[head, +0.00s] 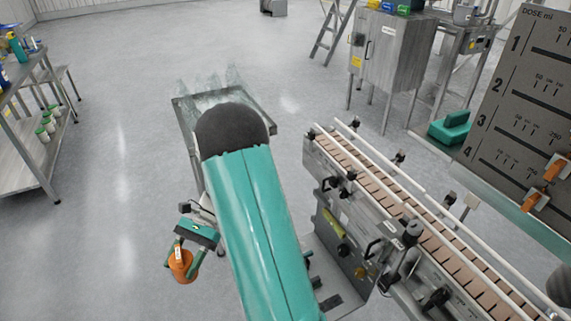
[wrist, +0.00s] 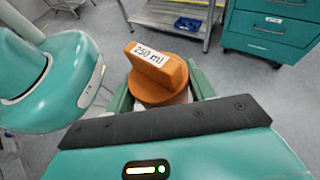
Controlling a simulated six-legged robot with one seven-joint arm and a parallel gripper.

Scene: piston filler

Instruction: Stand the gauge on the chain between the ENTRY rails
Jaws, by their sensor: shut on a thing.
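The gauge (head: 181,270) is an orange piece with a round base. In the wrist view the gauge (wrist: 158,88) shows a white label reading "250 ml". My gripper (head: 182,262) is shut on it and holds it over open floor, left of the conveyor. In the wrist view, the fingers of my gripper (wrist: 160,95) stand on both sides of the gauge. The conveyor chain (head: 432,240) is brown slats running between white guide rails (head: 400,173). The ENTRY marking cannot be read.
A steel tray table (head: 185,118) stands behind my arm. A grey DOSE ml panel (head: 525,95) with orange pieces is at the right. A steel cabinet (head: 385,55) is behind the conveyor. A bench (head: 25,150) is at the left. The floor between the bench and my arm is clear.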

